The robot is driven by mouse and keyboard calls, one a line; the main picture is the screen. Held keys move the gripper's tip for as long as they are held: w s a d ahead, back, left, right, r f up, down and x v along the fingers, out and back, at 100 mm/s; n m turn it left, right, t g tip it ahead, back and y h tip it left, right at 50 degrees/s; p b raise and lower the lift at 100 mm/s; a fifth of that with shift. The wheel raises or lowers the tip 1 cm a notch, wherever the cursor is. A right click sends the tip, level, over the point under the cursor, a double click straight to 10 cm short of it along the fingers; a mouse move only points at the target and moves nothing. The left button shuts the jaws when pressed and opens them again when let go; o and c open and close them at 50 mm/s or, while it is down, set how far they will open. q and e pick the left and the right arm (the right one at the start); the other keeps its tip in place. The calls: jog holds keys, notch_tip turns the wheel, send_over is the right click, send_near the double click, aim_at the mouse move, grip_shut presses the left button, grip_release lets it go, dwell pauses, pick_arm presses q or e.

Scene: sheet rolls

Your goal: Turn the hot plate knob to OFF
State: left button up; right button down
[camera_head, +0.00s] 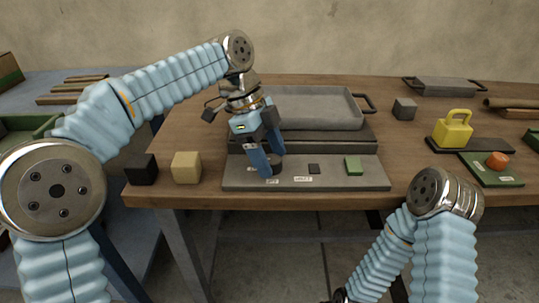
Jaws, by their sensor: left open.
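The hot plate has a grey front panel (335,183) with small white labels, a black square and a green block-like button (353,166). A dark round knob (277,165) sits at the panel's left part, partly hidden by my left gripper. My left gripper (272,164) is open and points down, with its blue fingers around or just beside the knob; contact cannot be told. The knob's setting is not readable. A grey tray (315,108) rests on top of the hot plate.
A black cube (141,169) and a tan cube (186,167) stand left of the panel. A grey cube (404,108), a yellow weight with a handle (453,130) and an orange knob-like piece (497,160) on a green plate are at right. Bare wooden table (400,145) lies between.

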pick_arm(q)
jog(key=c, duration=1)
jog(key=shift+n, duration=0.3)
jog(key=n+t, duration=0.1)
jog(key=n, duration=0.2)
jog(key=shift+s+n+t+b, duration=0.15)
jog(key=shift+n+t+b, duration=0.15)
jog(key=shift+b, duration=0.05)
jog(key=n+t, duration=0.1)
jog(key=n, duration=0.2)
jog(key=shift+s+n, duration=0.1)
jog(key=shift+n, duration=0.2)
jog(key=n+t, duration=0.1)
jog(key=n, duration=0.1)
jog(key=n+t, duration=0.1)
jog(key=n, duration=0.2)
jog(key=shift+s+d+y, duration=0.1)
jog(key=shift+y, duration=0.3)
jog(key=shift+n+t+y, duration=0.3)
jog(key=shift+n+y, duration=0.05)
jog(key=shift+n, duration=0.9)
jog(key=shift+n+t+y, duration=0.3)
jog(key=shift+n+y, duration=0.05)
jog(key=shift+n, duration=0.9)
